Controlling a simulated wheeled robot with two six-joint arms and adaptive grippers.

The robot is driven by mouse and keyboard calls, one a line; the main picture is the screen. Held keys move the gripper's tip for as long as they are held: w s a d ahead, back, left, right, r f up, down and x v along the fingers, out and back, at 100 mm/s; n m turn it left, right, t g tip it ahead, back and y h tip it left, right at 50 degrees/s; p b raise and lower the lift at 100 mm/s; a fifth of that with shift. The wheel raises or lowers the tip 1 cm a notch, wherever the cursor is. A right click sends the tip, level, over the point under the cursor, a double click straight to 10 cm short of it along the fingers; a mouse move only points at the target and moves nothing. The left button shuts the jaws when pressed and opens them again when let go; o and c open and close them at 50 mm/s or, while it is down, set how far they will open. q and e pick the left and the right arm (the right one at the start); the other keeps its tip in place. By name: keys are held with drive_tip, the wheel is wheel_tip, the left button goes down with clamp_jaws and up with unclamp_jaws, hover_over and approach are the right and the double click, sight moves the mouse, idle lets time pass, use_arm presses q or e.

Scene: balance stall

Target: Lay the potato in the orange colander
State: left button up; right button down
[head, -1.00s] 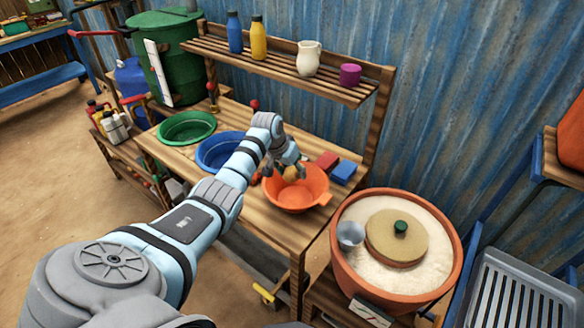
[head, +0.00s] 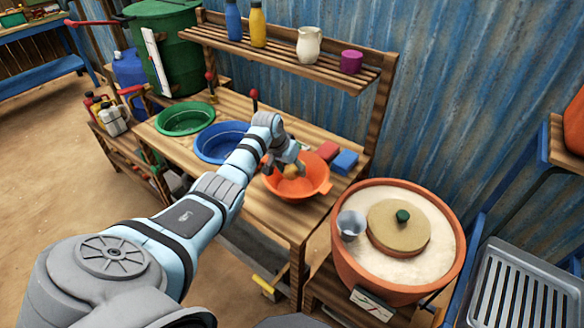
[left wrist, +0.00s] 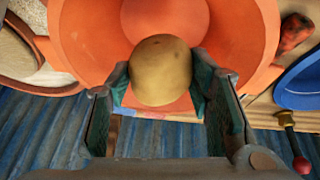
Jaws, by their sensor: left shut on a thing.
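The orange colander (head: 314,186) stands on the wooden bench, right of the blue basin. It fills much of the left wrist view (left wrist: 235,40). My left gripper (head: 292,168) is shut on the tan, round potato (left wrist: 161,72), with one finger on each side of it. The potato (head: 290,171) shows small in the head view, over the inside of the colander. In the left wrist view the colander's bowl lies behind the potato. I cannot tell whether the potato touches the colander. My right gripper is not in view.
A blue basin (head: 205,151) and a green basin (head: 174,131) stand to the left on the bench. A red block (head: 327,150) and a blue block (head: 345,161) lie behind the colander. A large pot (head: 452,265) of pale grains stands to the right.

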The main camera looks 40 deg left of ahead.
use_arm(q)
drive_tip(key=b, duration=0.4)
hover_over(292, 191)
drive_tip(key=shift+f, duration=2.8)
idle(0.6)
idle(0.3)
drive_tip(key=o, duration=1.4)
drive_tip(key=v, duration=1.2)
